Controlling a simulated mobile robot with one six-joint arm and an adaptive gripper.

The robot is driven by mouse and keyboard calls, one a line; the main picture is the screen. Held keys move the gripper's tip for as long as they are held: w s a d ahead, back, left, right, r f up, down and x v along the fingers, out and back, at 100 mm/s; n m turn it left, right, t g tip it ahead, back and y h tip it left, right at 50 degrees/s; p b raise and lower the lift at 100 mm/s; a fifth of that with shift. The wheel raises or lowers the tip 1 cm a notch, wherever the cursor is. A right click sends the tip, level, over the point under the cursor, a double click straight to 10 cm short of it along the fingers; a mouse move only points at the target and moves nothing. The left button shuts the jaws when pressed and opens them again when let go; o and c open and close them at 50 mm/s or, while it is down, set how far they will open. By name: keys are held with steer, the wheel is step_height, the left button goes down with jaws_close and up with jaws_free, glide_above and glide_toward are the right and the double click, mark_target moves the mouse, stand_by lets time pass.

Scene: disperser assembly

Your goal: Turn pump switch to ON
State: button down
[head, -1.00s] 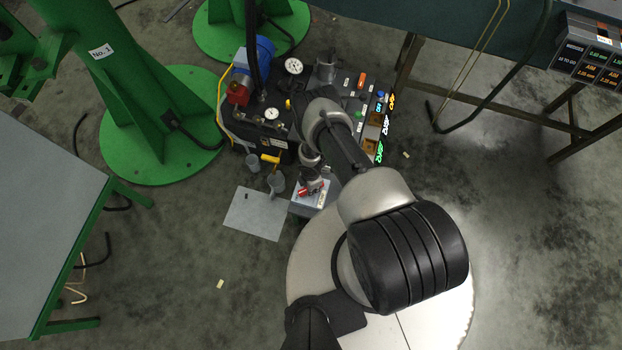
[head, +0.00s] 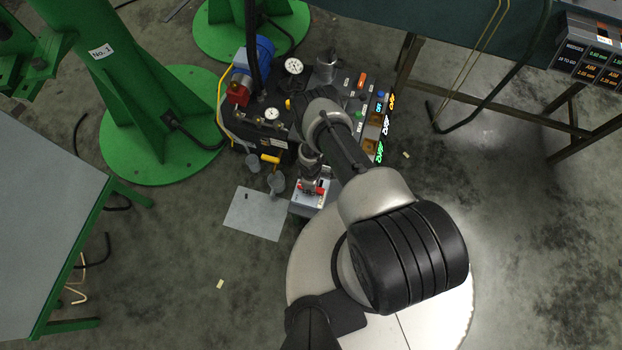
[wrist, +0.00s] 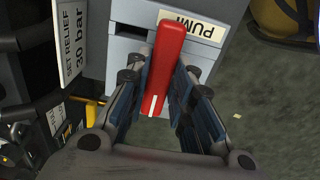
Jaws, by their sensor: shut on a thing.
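The pump switch has a red bar-shaped handle (wrist: 168,48) with a white line at its near end. It stands on a light grey box (wrist: 133,16) with a label (wrist: 193,27) that reads "PUM", its last letter partly hidden. In the head view the red handle (head: 322,189) shows on top of the grey box (head: 303,209), partly covered by my gripper (head: 311,183). In the wrist view my gripper (wrist: 156,85) has one padded finger on each side of the handle and is shut on it. No ON or OFF mark is readable.
The black pump unit (head: 275,138) with gauges stands behind the box. Two grey cups (head: 276,182) and a flat grey sheet (head: 256,213) lie left of the box. A sign (wrist: 70,40) reads "SET RELIEF 30 bar". Open floor lies at lower left.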

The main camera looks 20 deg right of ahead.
stand_by(0.5)
steer(key=c, duration=1.4)
jaws_free()
